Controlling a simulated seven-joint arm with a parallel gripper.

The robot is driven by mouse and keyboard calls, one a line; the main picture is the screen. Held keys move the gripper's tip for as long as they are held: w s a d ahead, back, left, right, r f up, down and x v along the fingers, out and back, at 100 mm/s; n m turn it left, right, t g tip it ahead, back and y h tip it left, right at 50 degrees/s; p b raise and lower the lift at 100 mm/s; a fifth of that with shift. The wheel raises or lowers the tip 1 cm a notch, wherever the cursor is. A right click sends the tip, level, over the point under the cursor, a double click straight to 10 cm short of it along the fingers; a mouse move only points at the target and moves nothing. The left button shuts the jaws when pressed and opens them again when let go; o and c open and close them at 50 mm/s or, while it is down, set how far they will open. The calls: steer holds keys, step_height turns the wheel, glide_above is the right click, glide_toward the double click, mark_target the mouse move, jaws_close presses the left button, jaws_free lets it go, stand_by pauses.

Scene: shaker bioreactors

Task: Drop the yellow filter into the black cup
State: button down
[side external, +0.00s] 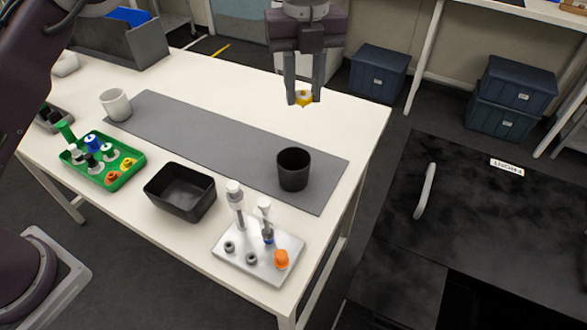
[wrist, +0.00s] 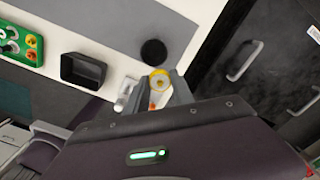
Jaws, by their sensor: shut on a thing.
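The yellow filter (side external: 304,98) is held between the fingertips of my gripper (side external: 303,97), high above the far right part of the table. It also shows in the wrist view as a yellow ring with a pale centre (wrist: 159,82), between the fingers of my gripper (wrist: 160,88). The black cup (side external: 293,170) stands upright on the right end of the grey mat, lower in the picture than the filter. In the wrist view the black cup (wrist: 153,52) appears just beyond the filter. The cup's inside is dark.
A grey mat (side external: 190,130) runs along the white table. A white mug (side external: 115,105), a green tray (side external: 132,172) of coloured parts, a black bin (side external: 180,192) and a metal rack (side external: 235,258) with white-capped vials stand around it. The table's right edge is clear.

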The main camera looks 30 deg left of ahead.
step_height(320, 180, down, 10)
stand_by(0.5)
steer(key=shift+r, duration=0.1)
steer(key=c, duration=1)
jaws_free()
step_height(320, 180, up, 7)
steer(key=shift+r, duration=0.1)
